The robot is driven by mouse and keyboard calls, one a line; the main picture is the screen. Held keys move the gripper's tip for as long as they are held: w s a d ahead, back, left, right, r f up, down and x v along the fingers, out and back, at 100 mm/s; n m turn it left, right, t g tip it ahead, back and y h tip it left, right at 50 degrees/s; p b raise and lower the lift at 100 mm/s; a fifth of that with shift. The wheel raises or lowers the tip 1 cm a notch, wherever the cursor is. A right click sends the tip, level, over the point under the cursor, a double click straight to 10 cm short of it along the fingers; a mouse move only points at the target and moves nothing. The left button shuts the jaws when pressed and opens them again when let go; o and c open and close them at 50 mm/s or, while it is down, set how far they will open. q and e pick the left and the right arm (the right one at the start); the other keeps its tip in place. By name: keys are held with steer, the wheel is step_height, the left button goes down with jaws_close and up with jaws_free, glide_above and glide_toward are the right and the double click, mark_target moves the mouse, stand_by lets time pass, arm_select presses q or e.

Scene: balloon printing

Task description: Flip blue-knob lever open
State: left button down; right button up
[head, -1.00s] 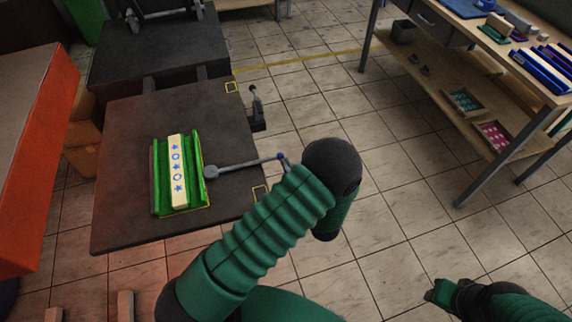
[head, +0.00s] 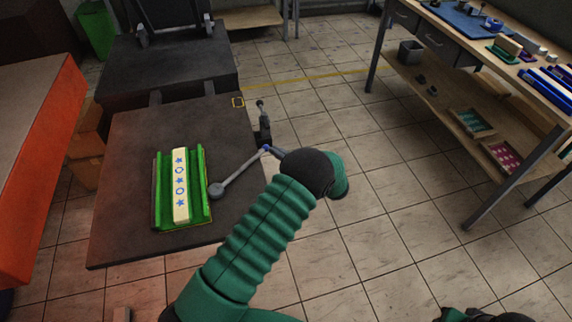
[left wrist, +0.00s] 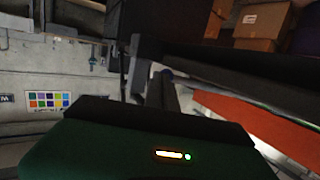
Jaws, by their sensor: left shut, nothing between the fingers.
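The lever (head: 240,171) is a grey rod lying over the dark press table, with a round grey pivot (head: 216,190) beside the green mould and a small blue knob (head: 265,148) at its outer end. It points to the upper right, past the table's right edge. My left gripper (head: 273,151) is at the knob, mostly hidden behind my arm's black joint; its fingers are shut with nothing between them. It appears to touch the knob, but contact is unclear. My right arm barely shows at the bottom right.
The green mould (head: 205,212) holds a cream block (head: 180,187) with blue stars and rings. A dark upright fitting (head: 262,121) stands at the table's right edge, close beyond the knob. A workbench (head: 500,65) is at the right, with tiled floor between.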

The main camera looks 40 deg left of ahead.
arm_select(q)
steer(key=x, duration=0.4)
steer(key=shift+a+r, duration=0.25)
steer(key=shift+a, duration=0.15)
steer(key=shift+a+r, duration=0.15)
steer(key=shift+a, duration=0.4)
steer(key=shift+a, duration=0.2)
